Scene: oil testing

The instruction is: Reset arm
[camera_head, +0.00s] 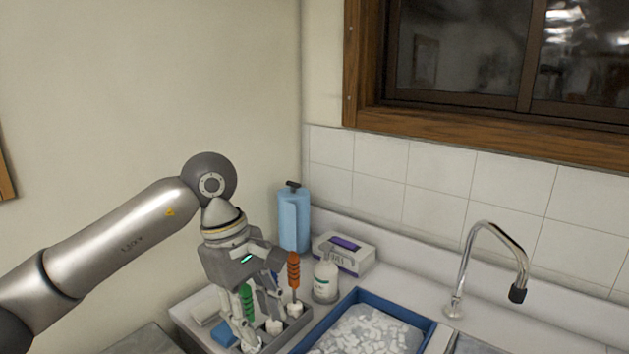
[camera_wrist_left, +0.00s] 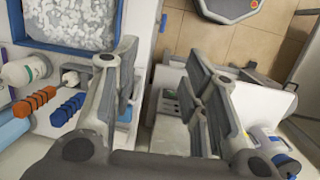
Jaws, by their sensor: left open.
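My left arm comes in from the left in the head view. Its gripper (camera_head: 256,314) points down over a grey holder (camera_head: 292,330) on the counter. Handled tools stand in the holder: one orange (camera_head: 293,271), one green (camera_head: 246,301), and a blue one partly behind the fingers. In the left wrist view my left gripper (camera_wrist_left: 162,72) is open, with nothing between its fingers. The orange handle (camera_wrist_left: 34,101) and the blue handle (camera_wrist_left: 68,109) are to the left of the fingers there, apart from them. My right gripper is in neither view.
A blue tray (camera_head: 434,324) of white pieces lies right of the holder. A white bottle (camera_head: 325,282), a glove box (camera_head: 345,252) and a blue roll (camera_head: 294,218) stand behind. A tap (camera_head: 470,262) rises at the right. The space above the counter's right side is clear.

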